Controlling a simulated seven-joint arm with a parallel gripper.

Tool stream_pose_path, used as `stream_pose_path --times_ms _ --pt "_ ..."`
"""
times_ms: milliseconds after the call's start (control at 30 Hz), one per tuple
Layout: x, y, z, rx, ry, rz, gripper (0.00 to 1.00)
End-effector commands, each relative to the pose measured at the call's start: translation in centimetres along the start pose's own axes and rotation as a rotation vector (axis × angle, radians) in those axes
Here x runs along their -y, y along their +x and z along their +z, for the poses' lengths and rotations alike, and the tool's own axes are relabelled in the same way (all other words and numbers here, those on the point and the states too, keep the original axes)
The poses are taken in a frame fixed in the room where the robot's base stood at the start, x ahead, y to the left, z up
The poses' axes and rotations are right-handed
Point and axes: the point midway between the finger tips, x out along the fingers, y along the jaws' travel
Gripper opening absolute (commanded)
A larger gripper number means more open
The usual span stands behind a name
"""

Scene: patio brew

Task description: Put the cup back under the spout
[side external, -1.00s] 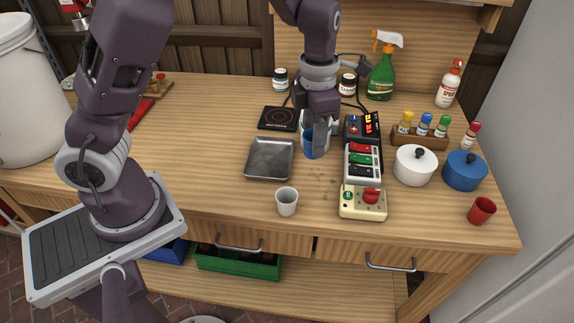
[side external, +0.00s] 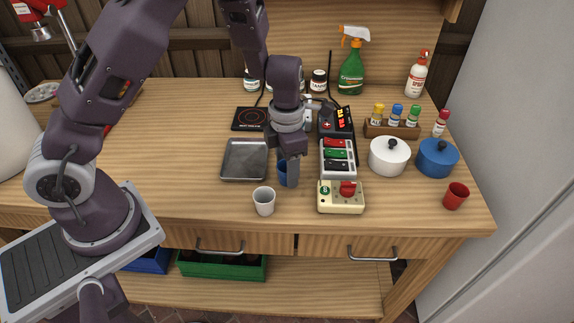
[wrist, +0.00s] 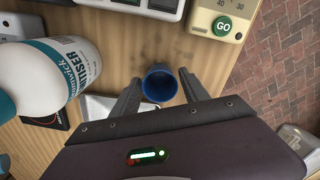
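A small blue cup (side external: 283,174) is on or just above the bench, right of the metal tray. It also shows in the wrist view (wrist: 161,84), open end toward the camera, between my two fingers. My gripper (side external: 288,172) points down, with a finger on each side of the cup and close against it; it appears shut on the cup. A white cup (side external: 264,202) stands upright in front of it. A red cup (side external: 456,196) stands at the bench's right end. I cannot make out a spout.
A control box (side external: 341,197) and switch panel (side external: 337,159) stand right of my gripper. A white bottle (wrist: 45,78) is close in the wrist view. The metal tray (side external: 245,175) lies left, a hot plate (side external: 250,119) behind it. White (side external: 389,157) and blue (side external: 437,159) pots stand right.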

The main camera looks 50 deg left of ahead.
Motion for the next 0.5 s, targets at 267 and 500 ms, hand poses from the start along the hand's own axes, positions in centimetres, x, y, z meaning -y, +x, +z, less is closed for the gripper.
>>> stream_pose_path --times_ms 267,500 --pt "0.0 0.0 0.0 0.001 0.000 0.000 0.63" --pt "0.1 -3.1 0.2 0.006 0.005 0.002 0.63"
